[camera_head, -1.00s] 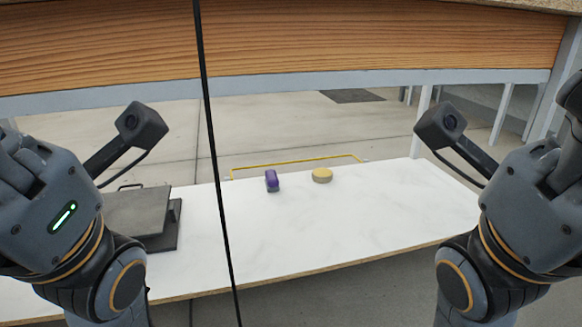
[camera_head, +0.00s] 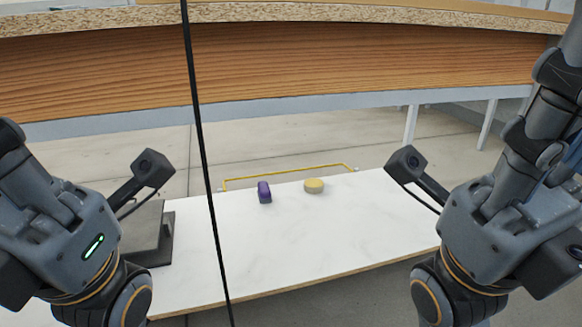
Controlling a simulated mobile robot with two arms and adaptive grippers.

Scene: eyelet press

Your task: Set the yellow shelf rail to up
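The yellow shelf rail (camera_head: 285,173) is a thin bar along the back edge of the white shelf board (camera_head: 310,235). Its long bar shows just beyond that edge, and short end pieces run to small mounts at its two ends. I cannot tell from this view whether it stands upright or leans back. My two forearms and wrists come in at the left and right sides, apart from the rail and nearer to me. The fingers of both grippers do not show.
On the shelf stand a purple block (camera_head: 264,192) and a round yellow tin (camera_head: 314,186), both near the rail. A dark grey press-like device (camera_head: 147,235) is at the left, partly behind my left arm. A black cable (camera_head: 203,150) hangs in front.

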